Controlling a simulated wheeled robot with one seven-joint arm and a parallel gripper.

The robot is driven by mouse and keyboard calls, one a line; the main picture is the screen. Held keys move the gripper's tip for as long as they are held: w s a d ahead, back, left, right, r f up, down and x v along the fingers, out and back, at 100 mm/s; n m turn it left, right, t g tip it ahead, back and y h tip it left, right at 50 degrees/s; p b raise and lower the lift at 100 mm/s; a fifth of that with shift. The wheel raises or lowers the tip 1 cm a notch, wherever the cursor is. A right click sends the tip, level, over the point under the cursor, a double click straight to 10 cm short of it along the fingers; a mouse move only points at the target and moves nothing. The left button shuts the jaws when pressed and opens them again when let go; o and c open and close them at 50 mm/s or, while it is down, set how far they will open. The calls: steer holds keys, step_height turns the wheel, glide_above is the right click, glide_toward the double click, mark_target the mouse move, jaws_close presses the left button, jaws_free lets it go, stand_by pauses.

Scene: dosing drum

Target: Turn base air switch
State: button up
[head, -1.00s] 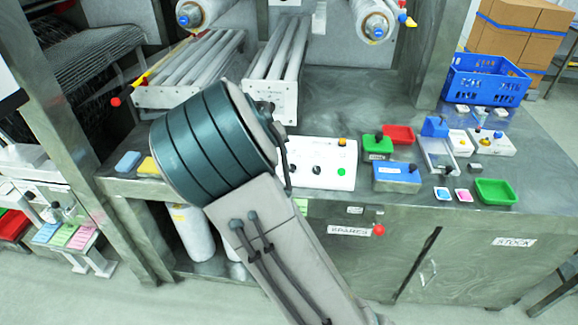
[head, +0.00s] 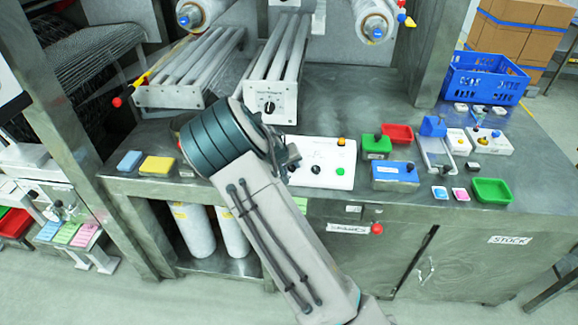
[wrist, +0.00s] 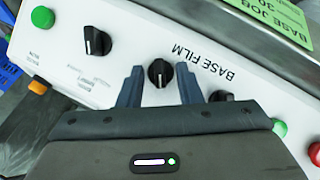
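A white control panel labelled BASE FILM (wrist: 120,40) fills much of the wrist view. It carries several black rotary knobs: one (wrist: 97,42) at the left, one (wrist: 160,74) in the middle, and one (wrist: 221,96) partly hidden by my gripper body. I cannot read which is the base air switch. My gripper (wrist: 160,67) is open, its two fingers on either side of the middle knob, with visible gaps; I cannot tell the height gap. In the head view the panel (head: 335,155) sits at the bench front, its left part hidden by my arm.
The panel also has a green button (wrist: 43,17) and an orange button (wrist: 37,86). A green label plate (wrist: 262,22) lies beyond it. In the head view, a roller unit with a black knob (head: 269,107) stands behind, and a blue box (head: 395,175) stands to the right.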

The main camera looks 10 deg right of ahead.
steer(key=c, duration=0.6)
